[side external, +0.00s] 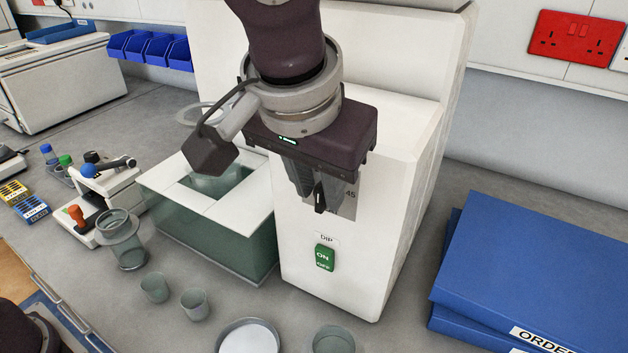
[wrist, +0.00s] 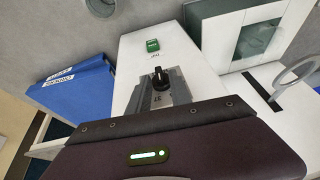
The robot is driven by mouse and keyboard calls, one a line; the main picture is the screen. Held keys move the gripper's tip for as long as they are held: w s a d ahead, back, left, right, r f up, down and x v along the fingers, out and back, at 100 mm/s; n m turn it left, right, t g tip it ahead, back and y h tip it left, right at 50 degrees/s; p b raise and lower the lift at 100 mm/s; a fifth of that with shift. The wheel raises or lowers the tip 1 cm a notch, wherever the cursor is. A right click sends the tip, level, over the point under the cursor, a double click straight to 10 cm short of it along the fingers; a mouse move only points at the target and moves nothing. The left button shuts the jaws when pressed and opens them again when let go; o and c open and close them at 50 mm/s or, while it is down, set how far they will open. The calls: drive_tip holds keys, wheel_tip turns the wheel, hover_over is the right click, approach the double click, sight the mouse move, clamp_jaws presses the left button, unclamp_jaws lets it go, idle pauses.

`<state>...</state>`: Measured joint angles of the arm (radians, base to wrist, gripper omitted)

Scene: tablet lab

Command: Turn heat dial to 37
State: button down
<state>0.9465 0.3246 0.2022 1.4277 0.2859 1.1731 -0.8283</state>
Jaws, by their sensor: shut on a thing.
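The heat dial (wrist: 160,77) is a small black knob on the front of a white dipping unit (side external: 365,220). A grey scale plate lies around it. A "45" mark shows beside my fingers in the side view, and what looks like "37" shows between the dial and my gripper body in the wrist view. My gripper (side external: 316,197) points down at the plate and is shut on the dial. My fingers hide part of the scale in the side view. I cannot tell exactly which mark the pointer meets.
A green ON/OFF switch (side external: 324,257) sits below the dial. A glass-walled bath (side external: 215,235) with a white lid stands left of the unit. Blue binders (side external: 540,270) lie to the right. Small beakers (side external: 194,304) and a dish (side external: 248,337) stand in front.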

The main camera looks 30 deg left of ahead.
drive_tip(key=shift+d+f+m+y, duration=0.15)
drive_tip(key=shift+d+m+y, duration=0.1)
drive_tip(key=shift+y, duration=0.65)
drive_tip(key=shift+d+f+m+y, duration=0.1)
drive_tip(key=shift+d+m+y, duration=0.1)
drive_tip(key=shift+y, duration=0.7)
drive_tip(key=shift+f, duration=0.1)
drive_tip(key=c, duration=1.5)
unclamp_jaws()
drive_tip(key=v, duration=0.7)
